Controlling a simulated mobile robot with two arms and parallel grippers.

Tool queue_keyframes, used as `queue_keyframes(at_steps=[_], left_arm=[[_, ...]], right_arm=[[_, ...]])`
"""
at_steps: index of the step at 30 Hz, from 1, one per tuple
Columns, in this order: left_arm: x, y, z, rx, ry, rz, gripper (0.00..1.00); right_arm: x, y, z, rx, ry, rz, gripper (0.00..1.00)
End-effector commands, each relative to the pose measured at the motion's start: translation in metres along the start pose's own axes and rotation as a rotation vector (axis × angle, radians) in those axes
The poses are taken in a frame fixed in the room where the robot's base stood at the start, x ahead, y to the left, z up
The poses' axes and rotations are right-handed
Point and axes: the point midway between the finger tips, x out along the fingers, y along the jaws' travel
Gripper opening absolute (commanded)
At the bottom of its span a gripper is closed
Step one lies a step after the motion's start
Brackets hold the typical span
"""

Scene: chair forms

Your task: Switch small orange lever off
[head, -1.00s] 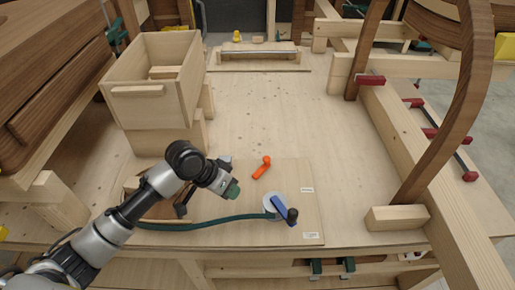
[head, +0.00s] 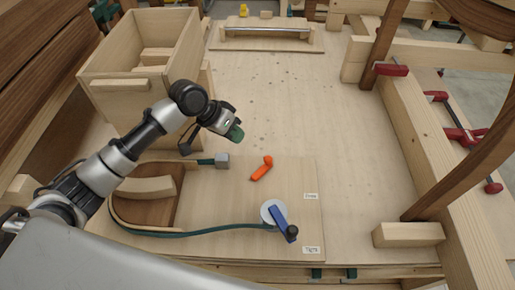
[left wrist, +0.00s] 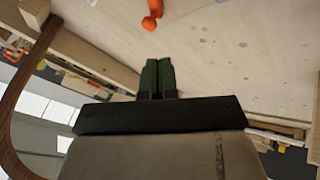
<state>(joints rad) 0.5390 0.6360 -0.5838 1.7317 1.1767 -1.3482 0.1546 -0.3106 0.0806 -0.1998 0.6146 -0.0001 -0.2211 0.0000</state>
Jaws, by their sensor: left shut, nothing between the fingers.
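The small orange lever (head: 261,169) sits on the thin wooden board (head: 225,195), slanting from lower left to upper right. It also shows at the top edge of the left wrist view (left wrist: 153,14), partly cut off. My left gripper (head: 237,133) is above and beyond the lever, to its left, and apart from it. Its green fingertips (left wrist: 157,76) are pressed together in the left wrist view, with nothing between them. My right gripper is not in view.
A blue crank handle (head: 280,221) on a grey disc stands nearer me, with a green strap (head: 190,231) running left around a curved wooden block (head: 147,208). A wooden box (head: 140,95) stands at left. A chair frame is at right. The bench middle is clear.

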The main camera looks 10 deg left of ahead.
Motion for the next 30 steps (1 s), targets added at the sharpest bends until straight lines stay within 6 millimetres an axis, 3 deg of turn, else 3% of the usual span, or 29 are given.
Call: queue_keyframes(at_steps=[5,13,21,30], left_arm=[[0.008,0.001,-0.001,-0.001,0.000,0.002,0.00],[0.053,0.002,-0.001,-0.002,-0.002,0.002,0.00],[0.091,0.001,-0.001,-0.002,0.000,0.001,0.00],[0.101,0.000,0.000,0.001,0.000,-0.001,0.00]], right_arm=[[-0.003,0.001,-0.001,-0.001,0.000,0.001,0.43],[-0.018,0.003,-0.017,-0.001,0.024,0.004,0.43],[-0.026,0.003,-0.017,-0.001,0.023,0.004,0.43],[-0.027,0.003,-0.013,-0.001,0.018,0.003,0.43]])
